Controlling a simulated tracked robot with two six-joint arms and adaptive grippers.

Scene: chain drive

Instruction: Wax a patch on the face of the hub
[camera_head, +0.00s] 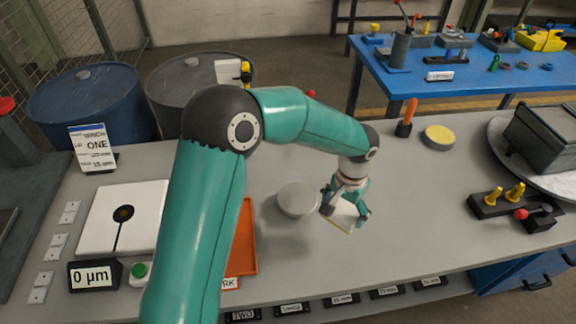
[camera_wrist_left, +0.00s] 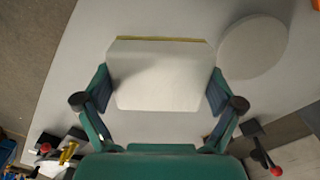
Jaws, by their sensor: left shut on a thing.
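My left gripper (camera_head: 345,207) is shut on a pale, flat pad with a yellowish edge (camera_head: 343,219). In the left wrist view the gripper's fingers (camera_wrist_left: 158,92) press on the two sides of the pad (camera_wrist_left: 160,72). The pad is held over the grey bench, beside a plain round grey disc (camera_head: 298,200); the disc also shows in the left wrist view (camera_wrist_left: 253,47). I cannot tell for sure whether this disc is the hub. A round tin with a yellow top (camera_head: 438,135) stands farther back on the bench. My right gripper does not show.
An orange tray (camera_head: 247,240) lies partly behind my left arm. A white plate with a black dial (camera_head: 95,225) and a "0 µm" display (camera_head: 94,275) are at left. A dark fixture with brass pegs (camera_head: 500,205) stands right. The bench between pad and fixture is clear.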

